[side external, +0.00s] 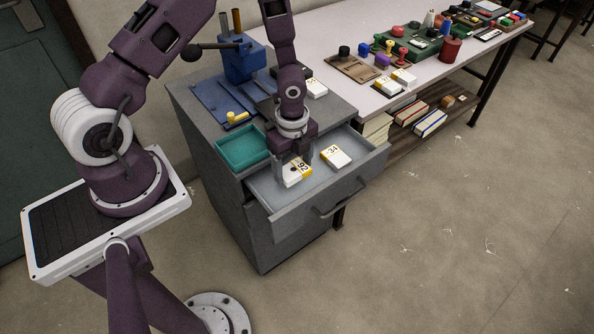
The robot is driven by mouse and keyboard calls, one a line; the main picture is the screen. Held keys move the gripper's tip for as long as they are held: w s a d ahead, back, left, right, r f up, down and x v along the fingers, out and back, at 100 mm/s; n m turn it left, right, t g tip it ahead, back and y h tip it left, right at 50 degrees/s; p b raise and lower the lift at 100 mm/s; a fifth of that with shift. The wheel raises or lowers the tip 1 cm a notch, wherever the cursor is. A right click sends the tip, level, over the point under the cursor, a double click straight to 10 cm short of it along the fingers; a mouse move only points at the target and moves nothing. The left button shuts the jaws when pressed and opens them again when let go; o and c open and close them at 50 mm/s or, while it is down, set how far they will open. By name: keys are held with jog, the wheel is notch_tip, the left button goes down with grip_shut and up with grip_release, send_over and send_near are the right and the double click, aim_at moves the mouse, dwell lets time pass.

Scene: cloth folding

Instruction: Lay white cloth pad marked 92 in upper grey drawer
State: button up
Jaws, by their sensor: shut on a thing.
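The white pad marked 92 (296,174), with a yellow edge band, is inside the open upper grey drawer (329,201), toward its left side. My gripper (294,163) points down into the drawer and is shut on this pad. The gripper's fingers hide part of the pad's far side. I cannot tell whether the pad touches the drawer floor. A second white pad marked 34 (336,158) lies in the drawer to the right of the 92 pad, with a gap between them.
A white table (345,92) with stamps and more pads stands behind. Drawer floor is bare right of the 34 pad.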

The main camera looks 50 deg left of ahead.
aim_at(294, 186)
jog(key=shift+f, duration=2.4)
jog(key=shift+f, duration=0.1)
jog(key=o, duration=1.5)
jog(key=shift+c, duration=0.2)
